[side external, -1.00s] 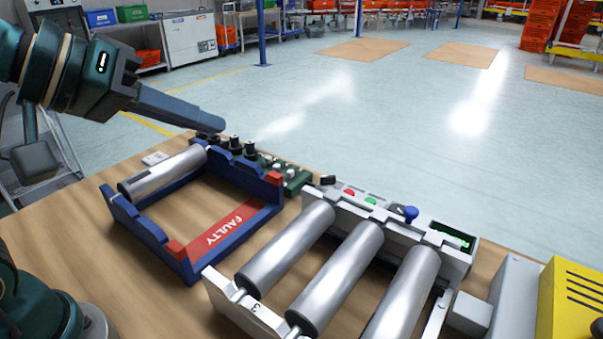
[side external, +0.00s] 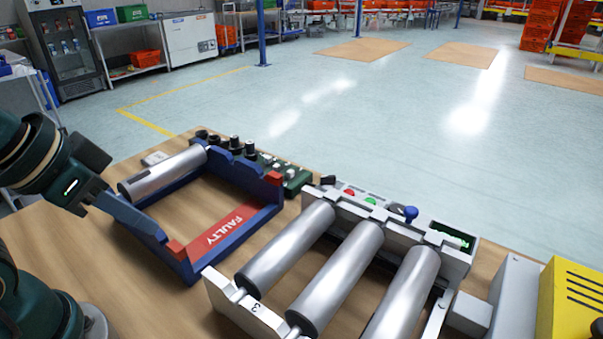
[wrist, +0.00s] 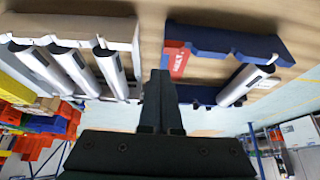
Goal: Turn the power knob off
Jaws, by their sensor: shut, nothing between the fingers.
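A white control panel (side external: 385,222) runs along the far side of the roller rack. It carries a black knob (side external: 328,180) at its left end, a red button (side external: 350,192), a green button (side external: 371,201) and a blue-topped knob (side external: 410,212). I cannot read which one is the power knob. My gripper (side external: 160,236) is shut and empty, at the left by the near-left side of the blue faulty rack, well away from the panel. In the wrist view my gripper (wrist: 159,73) points between the two racks; the knobs cannot be made out there.
The blue rack (side external: 168,250) with a red FAULTY plate (side external: 225,228) holds one metal roller (side external: 160,175). A green board (side external: 292,178) with several knobs lies behind it. The white rack (side external: 240,308) holds several rollers. A yellow box (side external: 570,300) stands at right.

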